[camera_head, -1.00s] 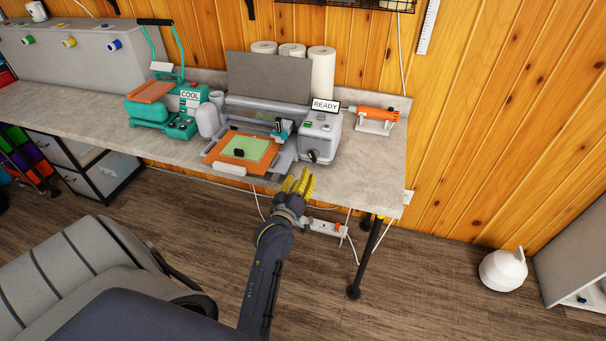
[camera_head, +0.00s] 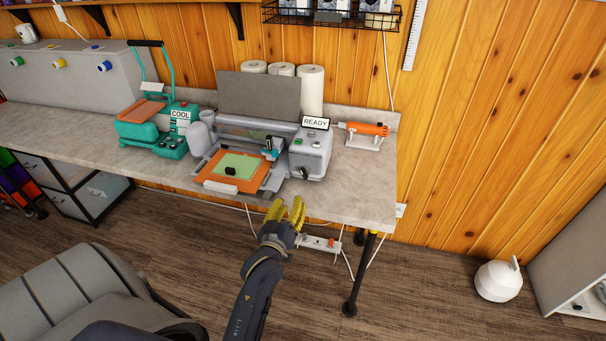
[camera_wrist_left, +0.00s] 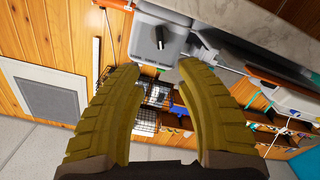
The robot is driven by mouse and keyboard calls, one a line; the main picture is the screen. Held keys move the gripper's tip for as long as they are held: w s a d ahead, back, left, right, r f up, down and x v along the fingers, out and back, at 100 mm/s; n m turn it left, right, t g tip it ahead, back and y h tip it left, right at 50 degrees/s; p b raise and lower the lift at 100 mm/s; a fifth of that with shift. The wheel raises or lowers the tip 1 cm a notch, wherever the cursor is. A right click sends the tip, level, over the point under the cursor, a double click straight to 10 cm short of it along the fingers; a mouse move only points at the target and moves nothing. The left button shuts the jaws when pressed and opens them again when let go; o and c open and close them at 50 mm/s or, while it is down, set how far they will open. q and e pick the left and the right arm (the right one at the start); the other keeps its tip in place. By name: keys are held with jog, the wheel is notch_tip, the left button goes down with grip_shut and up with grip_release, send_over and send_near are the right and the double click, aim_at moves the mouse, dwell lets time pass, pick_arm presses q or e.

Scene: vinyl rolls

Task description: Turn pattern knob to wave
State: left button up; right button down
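The grey control box (camera_head: 310,153) with a READY sign (camera_head: 315,122) stands at the right end of the cutting machine on the bench. A dark knob (camera_head: 305,173) is on its front face. The left wrist view shows the box (camera_wrist_left: 150,48) and its black knob (camera_wrist_left: 160,43) beyond my fingertips. My left gripper (camera_head: 286,205) has yellow fingers and is in front of the bench edge, below and left of the knob, apart from it. In the left wrist view its fingers (camera_wrist_left: 160,75) are spread with nothing between them. My right gripper is not in view.
The machine holds an orange mat with a green sheet (camera_head: 237,165). A teal heat press (camera_head: 160,125) with a COOL sign stands to the left. An orange tool (camera_head: 367,129) rests on a stand to the right. The bench's right front corner (camera_head: 375,195) is bare.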

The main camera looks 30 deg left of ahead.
aim_at(303, 174)
pick_arm(q)
jog(key=x, duration=1.5)
jog(key=shift+w+a, duration=0.1)
jog(key=shift+w, duration=0.05)
jog(key=shift+c, duration=0.4)
grip_shut()
jog(key=shift+r, duration=0.1)
